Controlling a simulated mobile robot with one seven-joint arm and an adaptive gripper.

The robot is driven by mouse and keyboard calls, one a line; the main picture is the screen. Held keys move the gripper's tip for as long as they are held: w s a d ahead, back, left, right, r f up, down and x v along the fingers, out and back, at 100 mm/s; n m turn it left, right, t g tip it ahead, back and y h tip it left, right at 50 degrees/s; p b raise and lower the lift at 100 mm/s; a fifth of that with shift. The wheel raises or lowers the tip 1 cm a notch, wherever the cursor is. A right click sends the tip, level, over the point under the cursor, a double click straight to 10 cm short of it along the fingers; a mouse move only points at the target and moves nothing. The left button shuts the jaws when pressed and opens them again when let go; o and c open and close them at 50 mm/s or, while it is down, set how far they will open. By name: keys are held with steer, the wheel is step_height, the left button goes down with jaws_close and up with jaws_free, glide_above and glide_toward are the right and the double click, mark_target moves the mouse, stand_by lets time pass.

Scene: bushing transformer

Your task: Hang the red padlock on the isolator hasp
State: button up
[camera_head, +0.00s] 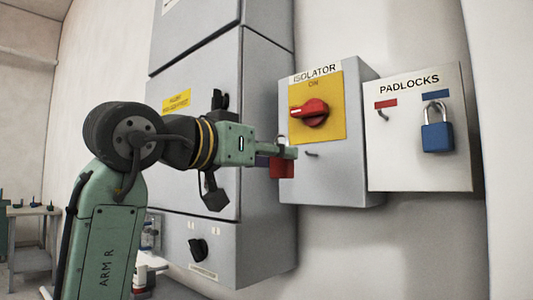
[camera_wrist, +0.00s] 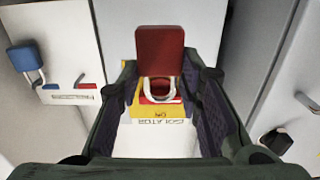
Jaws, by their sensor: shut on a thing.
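The red padlock (camera_head: 281,169) is held between the fingertips of my gripper (camera_head: 288,152), in front of the isolator box's left part. In the wrist view its red body (camera_wrist: 160,48) and pale shackle (camera_wrist: 158,89) show between the two fingers of my gripper (camera_wrist: 158,78). The isolator hasp (camera_head: 311,154) is a small dark hook on the grey isolator box (camera_head: 330,185), below the red rotary switch (camera_head: 308,113). In the head view the padlock is left of the hasp and apart from it. In the wrist view I cannot make out the hasp.
A white padlocks board (camera_head: 418,172) is right of the isolator. A blue padlock (camera_head: 437,136) hangs there under a blue label; the hook (camera_head: 380,114) under the red label is empty. A large grey cabinet (camera_head: 215,85) with dark handles stands left, behind my arm.

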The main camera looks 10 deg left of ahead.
steer(key=shift+f+b+x, duration=0.15)
steer(key=shift+f+x, duration=0.05)
steer(key=shift+x, duration=1.7)
steer(key=shift+f+b+x, duration=0.15)
steer(key=shift+f+x, duration=0.05)
steer(key=shift+x, duration=1.75)
steer(key=shift+w+d+f, duration=0.35)
steer(key=shift+w+f, duration=0.05)
steer(key=shift+w, duration=0.15)
steer(key=o, duration=1.3)
steer(key=shift+c, duration=0.2)
steer(key=shift+s, duration=0.1)
steer(key=v, duration=1.2)
